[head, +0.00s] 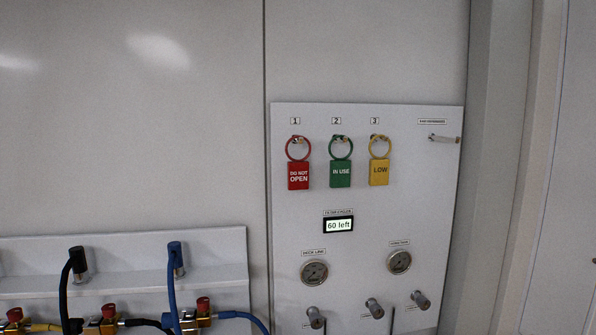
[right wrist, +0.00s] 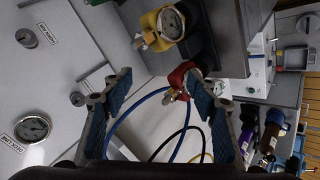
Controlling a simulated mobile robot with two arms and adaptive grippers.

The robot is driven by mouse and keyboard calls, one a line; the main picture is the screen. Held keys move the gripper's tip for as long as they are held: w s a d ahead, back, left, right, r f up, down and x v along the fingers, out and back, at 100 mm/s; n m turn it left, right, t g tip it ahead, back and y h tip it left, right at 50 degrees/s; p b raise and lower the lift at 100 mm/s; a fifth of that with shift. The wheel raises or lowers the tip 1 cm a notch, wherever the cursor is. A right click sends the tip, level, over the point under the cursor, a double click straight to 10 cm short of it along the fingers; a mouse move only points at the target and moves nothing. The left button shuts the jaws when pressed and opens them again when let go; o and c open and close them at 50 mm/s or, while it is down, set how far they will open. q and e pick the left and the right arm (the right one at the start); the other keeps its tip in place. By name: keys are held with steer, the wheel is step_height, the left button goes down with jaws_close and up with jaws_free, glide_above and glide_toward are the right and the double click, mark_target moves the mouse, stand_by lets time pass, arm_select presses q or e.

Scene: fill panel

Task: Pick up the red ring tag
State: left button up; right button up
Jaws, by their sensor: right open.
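The red ring tag (head: 298,175) reads "DO NOT OPEN" and hangs by its ring from the hook under label 1 on the white panel in the head view. A green "IN USE" tag (head: 341,173) hangs beside it under 2, and a yellow "LOW" tag (head: 379,172) under 3. My right gripper (right wrist: 163,100) shows in the right wrist view with its two fingers wide apart and nothing between the pads. No gripper shows in the head view, and the red tag does not show clearly in the wrist view.
The panel has an empty peg (head: 443,139) at upper right, a display (head: 339,225) reading "60 left", gauges (head: 314,272) and knobs below. A shelf (head: 120,262) with blue and black hoses stands at lower left. In the wrist view, a yellow-cased gauge (right wrist: 170,24) sits beyond the fingers.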

steer(key=w+a+r+n+t, duration=0.1)
steer(key=w+a+r+n, duration=0.15)
steer(key=w+r, duration=0.2)
steer(key=w+a+r+n+t, duration=0.1)
steer(key=w+r+n, duration=0.3)
steer(key=r, duration=0.2)
steer(key=n+t+y, duration=0.1)
steer(key=n+t, duration=0.6)
steer(key=n, duration=1)
glide_toward(299, 169)
steer(key=w, duration=0.4)
steer(key=shift+w+a+p, duration=0.25)
steer(key=shift+w+p, duration=0.3)
steer(key=shift+w+a+p, duration=0.25)
steer(key=shift+w+p, duration=0.25)
steer(key=w+p, duration=0.3)
steer(key=shift+w+a+r, duration=0.25)
steer(key=shift+w+a, duration=0.05)
steer(key=shift+a, duration=0.05)
steer(key=shift+w+a+f, duration=0.1)
steer(key=shift+w+f, duration=0.1)
steer(key=shift+w, duration=0.35)
steer(key=shift+c, duration=0.6)
steer(key=c, duration=1)
